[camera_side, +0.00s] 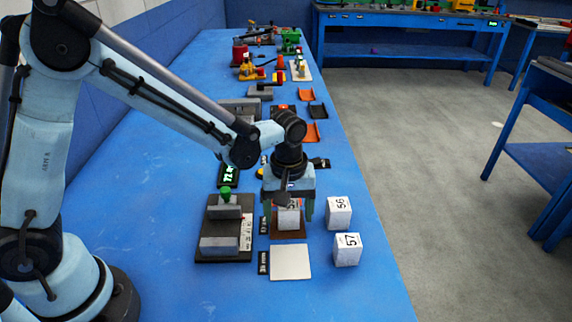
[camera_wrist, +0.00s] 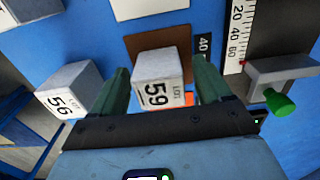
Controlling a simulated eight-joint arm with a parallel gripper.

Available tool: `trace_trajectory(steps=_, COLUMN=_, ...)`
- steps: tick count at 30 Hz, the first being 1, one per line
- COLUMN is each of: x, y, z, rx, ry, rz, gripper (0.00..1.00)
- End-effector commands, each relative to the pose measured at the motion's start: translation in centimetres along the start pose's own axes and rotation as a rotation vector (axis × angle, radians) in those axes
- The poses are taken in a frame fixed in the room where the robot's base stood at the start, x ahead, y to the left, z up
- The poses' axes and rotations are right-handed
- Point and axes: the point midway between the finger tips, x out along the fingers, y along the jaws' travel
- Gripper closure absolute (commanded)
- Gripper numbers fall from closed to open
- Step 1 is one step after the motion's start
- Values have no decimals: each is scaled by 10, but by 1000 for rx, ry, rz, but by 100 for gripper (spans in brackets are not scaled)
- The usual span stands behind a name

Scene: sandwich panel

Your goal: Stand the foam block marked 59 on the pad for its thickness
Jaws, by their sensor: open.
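The foam block marked 59 (camera_wrist: 158,78) is upright between my gripper's two fingers, its number facing the wrist camera. In the side view the block (camera_side: 289,218) is partly hidden by my gripper (camera_side: 288,206). My gripper (camera_wrist: 160,68) is open, with one finger on each side of the block. The block appears to stand on the brown pad (camera_side: 288,236), which also shows beyond it in the wrist view (camera_wrist: 137,44). A label marked 40 (camera_wrist: 203,45) lies beside that pad. A white pad (camera_side: 291,262) lies nearer the front with its own dark label, and is empty.
Blocks marked 56 (camera_side: 338,213) and 57 (camera_side: 346,250) stand right of the pads. A grey measuring fixture (camera_side: 222,245) with a green knob and scale stands to the left. An orange patch (camera_wrist: 174,99) shows beside block 59. Trays and tools fill the table's far end.

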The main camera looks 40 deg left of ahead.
Motion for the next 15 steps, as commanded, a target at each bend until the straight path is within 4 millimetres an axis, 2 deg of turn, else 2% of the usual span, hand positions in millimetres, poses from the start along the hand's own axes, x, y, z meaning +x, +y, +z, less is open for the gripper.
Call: trace_trajectory(steps=15, x=-87, y=0, z=0, rx=0, ry=0, rz=0, gripper=23)
